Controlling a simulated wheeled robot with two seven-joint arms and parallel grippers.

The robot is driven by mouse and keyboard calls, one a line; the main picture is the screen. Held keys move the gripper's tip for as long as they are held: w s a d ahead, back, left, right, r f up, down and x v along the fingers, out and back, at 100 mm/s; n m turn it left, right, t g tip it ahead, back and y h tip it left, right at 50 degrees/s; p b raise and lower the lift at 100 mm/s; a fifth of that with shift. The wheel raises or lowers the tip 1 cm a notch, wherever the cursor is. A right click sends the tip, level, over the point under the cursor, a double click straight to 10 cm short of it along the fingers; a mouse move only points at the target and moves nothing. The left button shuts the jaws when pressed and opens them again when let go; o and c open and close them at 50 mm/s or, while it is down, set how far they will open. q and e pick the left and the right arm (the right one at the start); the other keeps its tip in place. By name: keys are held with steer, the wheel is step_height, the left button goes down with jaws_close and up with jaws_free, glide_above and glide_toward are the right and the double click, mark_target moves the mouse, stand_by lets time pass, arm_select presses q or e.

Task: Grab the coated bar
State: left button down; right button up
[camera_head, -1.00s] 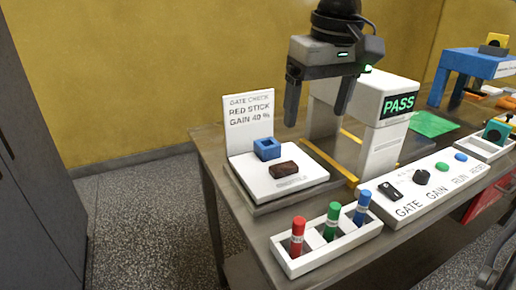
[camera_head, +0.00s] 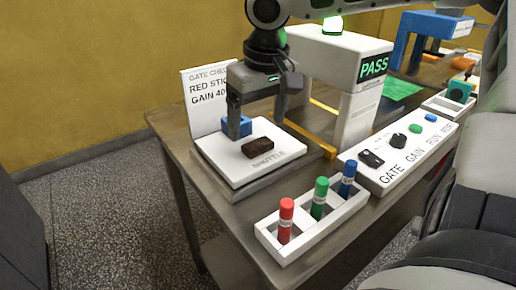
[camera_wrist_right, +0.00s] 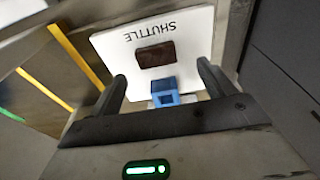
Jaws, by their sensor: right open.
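The coated bar (camera_head: 257,146) is a dark brown block lying on the white SHUTTLE plate (camera_head: 232,168). A blue block with a square hollow (camera_head: 240,127) sits just behind it. My right gripper (camera_head: 257,126) is open and empty, its fingers pointing down over the back of the plate, around the blue block in the picture. In the right wrist view the bar (camera_wrist_right: 156,54) lies just beyond the fingertips, with the blue block (camera_wrist_right: 165,93) between the fingers (camera_wrist_right: 161,70). Whether the fingers touch anything is unclear. My left gripper is out of view.
A sign reading RED STICK, GAIN 40 (camera_head: 200,100) stands behind the plate. A white gate with a green PASS display (camera_head: 373,67) is to the right. A white tray (camera_head: 262,236) holds red, green and blue sticks in front. A control panel (camera_head: 385,178) has knobs and buttons.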

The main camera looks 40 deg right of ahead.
mark_target(258, 143)
steer(key=f, duration=0.3)
steer(key=f+b, duration=0.1)
steer(key=f, duration=0.1)
steer(key=shift+w+d, duration=0.25)
steer(key=shift+d, duration=0.05)
steer(key=shift+r, duration=0.1)
steer(key=c, duration=0.9)
steer(key=shift+o, duration=0.2)
steer(key=shift+r, duration=0.15)
